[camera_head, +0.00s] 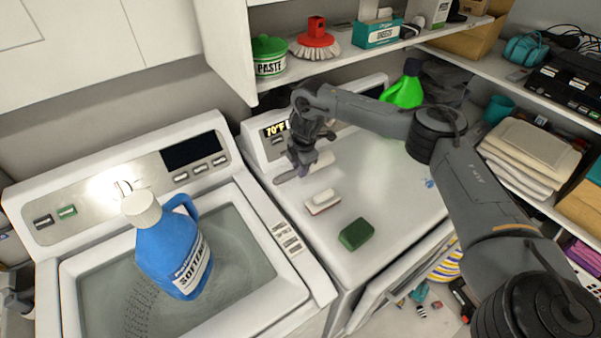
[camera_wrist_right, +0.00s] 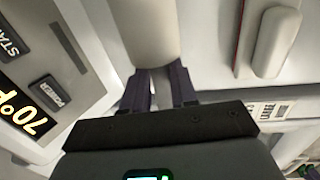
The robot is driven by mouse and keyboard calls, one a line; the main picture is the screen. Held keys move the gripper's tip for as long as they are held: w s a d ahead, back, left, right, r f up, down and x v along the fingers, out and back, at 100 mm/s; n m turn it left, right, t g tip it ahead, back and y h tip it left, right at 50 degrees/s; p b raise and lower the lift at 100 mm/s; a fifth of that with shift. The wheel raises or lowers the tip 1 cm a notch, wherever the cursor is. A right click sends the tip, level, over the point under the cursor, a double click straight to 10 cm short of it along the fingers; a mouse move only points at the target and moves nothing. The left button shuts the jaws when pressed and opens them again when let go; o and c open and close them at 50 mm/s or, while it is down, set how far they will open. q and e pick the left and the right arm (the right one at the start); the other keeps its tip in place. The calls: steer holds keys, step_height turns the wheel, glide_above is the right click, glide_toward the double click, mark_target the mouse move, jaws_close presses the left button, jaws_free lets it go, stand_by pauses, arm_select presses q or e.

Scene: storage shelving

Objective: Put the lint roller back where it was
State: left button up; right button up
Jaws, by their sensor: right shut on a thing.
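The lint roller (camera_head: 322,161) has a white roll and a grey handle. It is at the back left of the right machine's white top, below the display panel. My right gripper (camera_head: 303,166) is over it from above and shut on it. In the right wrist view the pale roll (camera_wrist_right: 150,35) runs up from between the dark fingers (camera_wrist_right: 160,88). I cannot tell whether the roller touches the machine top or is slightly above it. My left gripper is in neither view.
A white-handled brush (camera_head: 322,200) and a green sponge (camera_head: 356,234) lie in front of the roller. A blue softener jug (camera_head: 175,248) stands on the left washer. A green bottle (camera_head: 405,92) stands behind my right arm. A shelf (camera_head: 335,62) with items overhangs the back.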

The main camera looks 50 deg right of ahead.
step_height(320, 180, down, 3)
steer(key=shift+r, duration=0.1)
steer(key=shift+f, duration=0.25)
steer(key=o, duration=0.9)
steer(key=shift+o, duration=0.2)
